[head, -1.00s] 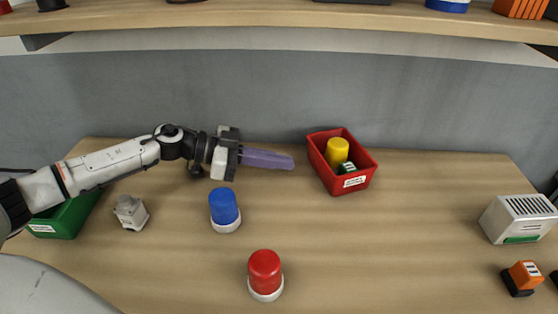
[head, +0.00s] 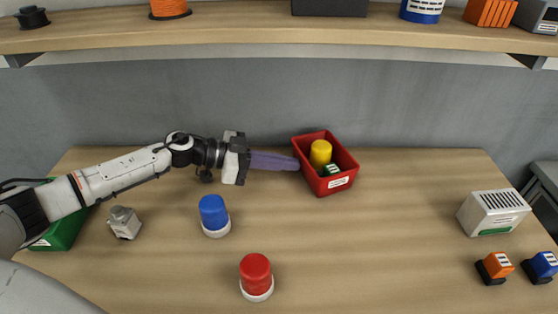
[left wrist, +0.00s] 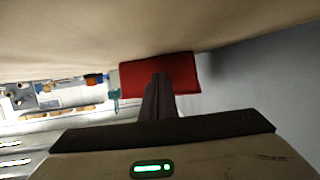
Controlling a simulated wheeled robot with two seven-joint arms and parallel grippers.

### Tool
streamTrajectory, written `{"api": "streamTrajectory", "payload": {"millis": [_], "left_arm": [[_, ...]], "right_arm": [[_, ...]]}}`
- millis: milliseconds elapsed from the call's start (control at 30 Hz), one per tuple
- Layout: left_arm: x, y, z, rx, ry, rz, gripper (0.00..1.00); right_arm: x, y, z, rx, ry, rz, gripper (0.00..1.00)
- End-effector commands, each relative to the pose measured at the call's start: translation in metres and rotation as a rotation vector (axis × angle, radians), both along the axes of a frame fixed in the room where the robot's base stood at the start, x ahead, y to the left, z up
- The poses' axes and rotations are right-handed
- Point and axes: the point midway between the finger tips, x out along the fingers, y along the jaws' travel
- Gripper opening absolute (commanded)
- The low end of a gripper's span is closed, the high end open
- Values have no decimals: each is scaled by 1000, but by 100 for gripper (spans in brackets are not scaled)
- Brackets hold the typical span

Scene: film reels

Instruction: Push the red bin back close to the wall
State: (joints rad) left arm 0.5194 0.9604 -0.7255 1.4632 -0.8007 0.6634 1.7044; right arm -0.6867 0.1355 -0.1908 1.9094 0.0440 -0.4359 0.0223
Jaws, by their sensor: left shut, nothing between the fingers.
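The red bin (head: 341,168) stands on the table at the back, right of centre, turned at an angle with its rear near the grey wall. In the left wrist view the red bin (left wrist: 187,73) fills the space beyond the fingertips (left wrist: 158,82). My right gripper is not in view.
A blue-capped cylinder (head: 213,214), a red-capped one (head: 256,276) and a grey block (head: 124,223) stand in front. A green bin (head: 66,232) is partly behind my left arm. A shelf (head: 250,35) overhangs the back.

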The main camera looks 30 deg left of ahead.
Motion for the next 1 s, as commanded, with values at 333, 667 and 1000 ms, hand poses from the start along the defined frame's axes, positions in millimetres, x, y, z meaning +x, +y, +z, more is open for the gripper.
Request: {"api": "streamTrajectory", "payload": {"millis": [333,667,1000], "left_arm": [[8,-12,-1,1,1,-1,0],[8,-12,-1,1,1,-1,0],[-6,8,13,3,2,1,0]], "right_arm": [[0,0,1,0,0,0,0],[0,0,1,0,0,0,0],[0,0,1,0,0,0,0]]}}
